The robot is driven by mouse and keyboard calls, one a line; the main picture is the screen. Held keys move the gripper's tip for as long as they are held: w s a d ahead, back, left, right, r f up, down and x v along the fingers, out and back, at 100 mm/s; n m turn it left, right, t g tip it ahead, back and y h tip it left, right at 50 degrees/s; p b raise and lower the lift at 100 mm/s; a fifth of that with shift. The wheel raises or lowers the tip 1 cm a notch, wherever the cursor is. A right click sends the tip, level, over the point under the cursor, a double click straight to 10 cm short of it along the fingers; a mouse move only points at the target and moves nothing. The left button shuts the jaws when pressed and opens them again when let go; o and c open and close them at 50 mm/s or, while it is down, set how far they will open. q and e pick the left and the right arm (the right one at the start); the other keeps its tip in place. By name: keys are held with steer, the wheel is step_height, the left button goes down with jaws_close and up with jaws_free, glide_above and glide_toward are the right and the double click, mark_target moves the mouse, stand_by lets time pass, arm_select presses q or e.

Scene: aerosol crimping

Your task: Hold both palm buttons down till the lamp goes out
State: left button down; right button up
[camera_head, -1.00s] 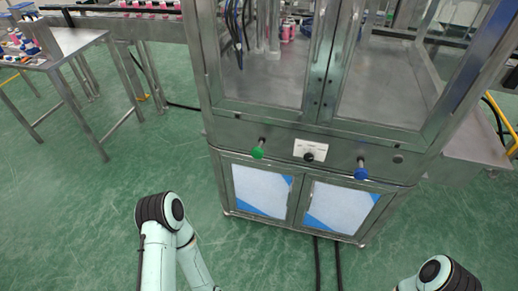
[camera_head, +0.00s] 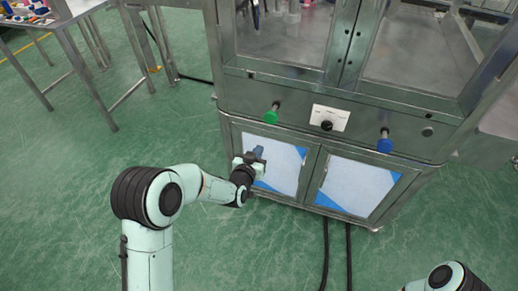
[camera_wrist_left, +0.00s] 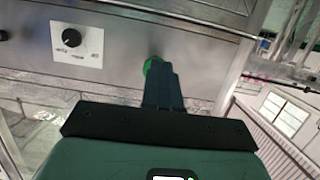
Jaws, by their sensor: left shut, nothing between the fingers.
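A green palm button (camera_head: 272,113) and a blue palm button (camera_head: 384,141) stick out from the front panel of the steel machine. My left gripper (camera_head: 258,153) is shut and empty, below and a little left of the green button, in front of the lower left door. In the left wrist view the shut fingers (camera_wrist_left: 160,85) point at the panel and partly cover the green button (camera_wrist_left: 150,66); I cannot tell whether they touch it. My right gripper is out of view; only part of my right arm shows at the lower right. I cannot make out a lit lamp.
Between the buttons is a white plate (camera_head: 329,118) with a black knob, also in the left wrist view (camera_wrist_left: 77,43). A small dark round fitting (camera_head: 427,132) sits right of the blue button. A steel table (camera_head: 62,18) stands at the far left.

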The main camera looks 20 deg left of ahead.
mark_target(270, 118)
arm_select(q)
steer(key=r, duration=0.1)
steer(key=w+r+t, duration=0.1)
steer(key=r, duration=0.1)
steer(key=shift+w+a+r, duration=0.1)
steer(key=shift+w+r, duration=0.1)
steer(key=shift+r, duration=0.05)
steer(key=c, duration=1.2)
jaws_free()
steer(key=o, duration=0.5)
steer(key=shift+n, duration=0.4)
steer(key=o, duration=0.4)
steer(key=shift+w+a+r+n, duration=0.1)
steer(key=shift+r+n, duration=0.05)
steer(key=shift+n, duration=0.55)
step_height(270, 118, up, 4)
steer(key=w+d+n+g+y, duration=0.2)
steer(key=n+g, duration=0.1)
steer(key=n, duration=2.9)
steer(key=x, duration=1.1)
steer(key=shift+a, duration=0.15)
